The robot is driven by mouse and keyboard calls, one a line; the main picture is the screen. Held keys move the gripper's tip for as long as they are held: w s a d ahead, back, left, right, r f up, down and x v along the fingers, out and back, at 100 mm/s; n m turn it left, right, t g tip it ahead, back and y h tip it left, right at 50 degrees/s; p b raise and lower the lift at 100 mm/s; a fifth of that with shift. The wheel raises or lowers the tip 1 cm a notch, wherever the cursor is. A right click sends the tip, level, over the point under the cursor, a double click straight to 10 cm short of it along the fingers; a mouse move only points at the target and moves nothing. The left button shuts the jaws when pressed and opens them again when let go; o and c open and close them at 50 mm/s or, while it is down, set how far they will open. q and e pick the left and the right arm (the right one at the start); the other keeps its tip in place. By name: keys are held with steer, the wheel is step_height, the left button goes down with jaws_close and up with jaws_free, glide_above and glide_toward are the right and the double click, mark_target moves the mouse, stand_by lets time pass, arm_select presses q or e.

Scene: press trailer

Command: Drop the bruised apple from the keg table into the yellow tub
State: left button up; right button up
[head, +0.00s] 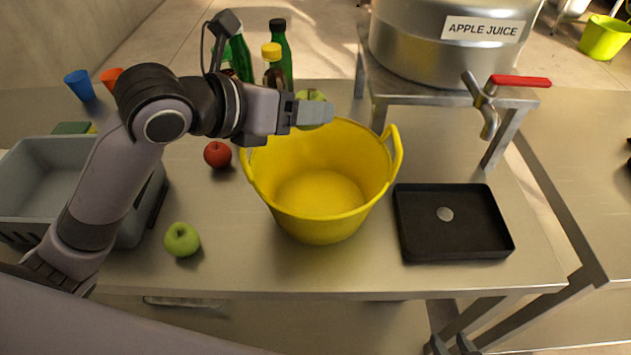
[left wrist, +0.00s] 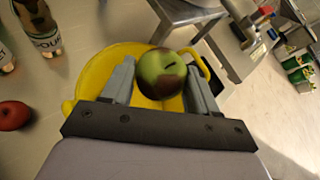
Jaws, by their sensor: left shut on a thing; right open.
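The bruised apple (left wrist: 161,68), green with brown patches, is between the two fingers of my left gripper (left wrist: 160,84) in the left wrist view. In the head view only the top of this apple (head: 310,94) shows behind the finger of my left gripper (head: 316,111). The gripper is shut on it, above the back part of the yellow tub (head: 320,228). The tub stands on the steel table, and the part of its inside that shows is empty. My right gripper (head: 452,345) is open, partly in view at the bottom edge.
A green apple (head: 182,239) and a red apple (head: 217,154) lie left of the tub. A grey crate (head: 45,160) stands further left. Bottles (head: 281,55) stand behind. Right are a black tray (head: 455,222) and the juice keg (head: 440,50) with its tap (head: 487,108).

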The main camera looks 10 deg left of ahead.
arm_select(q)
steer(key=shift+f, duration=1.45)
steer(key=o, duration=1.2)
steer(key=shift+b+v, duration=0.45)
steer(key=shift+v, duration=3.1)
